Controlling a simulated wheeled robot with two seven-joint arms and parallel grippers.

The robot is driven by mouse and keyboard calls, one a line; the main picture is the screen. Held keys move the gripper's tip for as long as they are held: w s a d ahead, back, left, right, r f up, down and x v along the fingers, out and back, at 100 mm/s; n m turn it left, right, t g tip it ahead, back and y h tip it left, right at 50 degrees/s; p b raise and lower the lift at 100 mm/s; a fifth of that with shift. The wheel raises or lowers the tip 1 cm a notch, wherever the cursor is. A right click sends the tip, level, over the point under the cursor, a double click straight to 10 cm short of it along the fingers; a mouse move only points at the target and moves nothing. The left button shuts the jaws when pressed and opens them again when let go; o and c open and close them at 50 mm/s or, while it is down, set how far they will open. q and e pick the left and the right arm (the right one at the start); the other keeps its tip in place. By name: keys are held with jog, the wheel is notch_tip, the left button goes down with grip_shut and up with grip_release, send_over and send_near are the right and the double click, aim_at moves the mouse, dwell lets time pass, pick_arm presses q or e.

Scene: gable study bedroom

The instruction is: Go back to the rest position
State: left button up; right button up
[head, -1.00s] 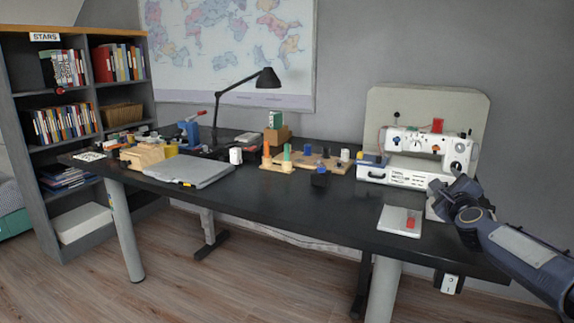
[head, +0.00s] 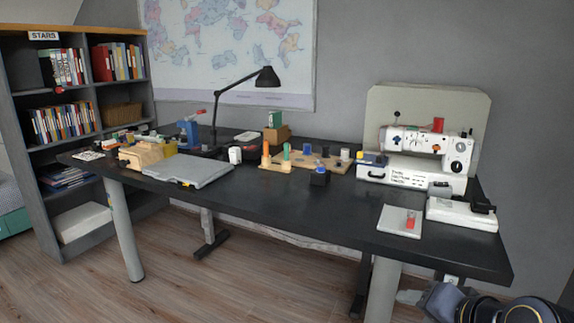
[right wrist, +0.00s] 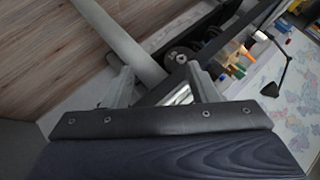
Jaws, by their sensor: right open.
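My right gripper (head: 412,297) is low at the bottom right of the head view, in front of and below the right end of the black desk (head: 290,210). The right wrist view shows its two grey fingers (right wrist: 160,80) spread apart with nothing held between them. My dark right forearm fills the bottom right corner of the head view. My left gripper is not in view.
The desk bears a white sewing machine (head: 416,158), a white device (head: 462,213), a pale tray (head: 400,221) with a red item, a grey closed case (head: 188,170) and a black lamp (head: 268,78). A bookshelf (head: 52,200) stands left. Wooden floor (head: 255,285) in front is clear.

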jog(key=s+a+f+n+g+p, duration=0.1)
jog(key=s+f+n+g, duration=0.2)
jog(key=s, duration=0.5)
jog(key=s+a+f+n+g+p, duration=0.1)
jog(key=s+f+n, duration=0.1)
jog(key=s+f, duration=0.55)
notch_tip(320, 180, up, 33)
jog(key=p, duration=3.1)
jog(key=shift+s+a+y, duration=0.2)
jog(key=shift+s+y, duration=0.2)
jog(key=shift+s, duration=0.05)
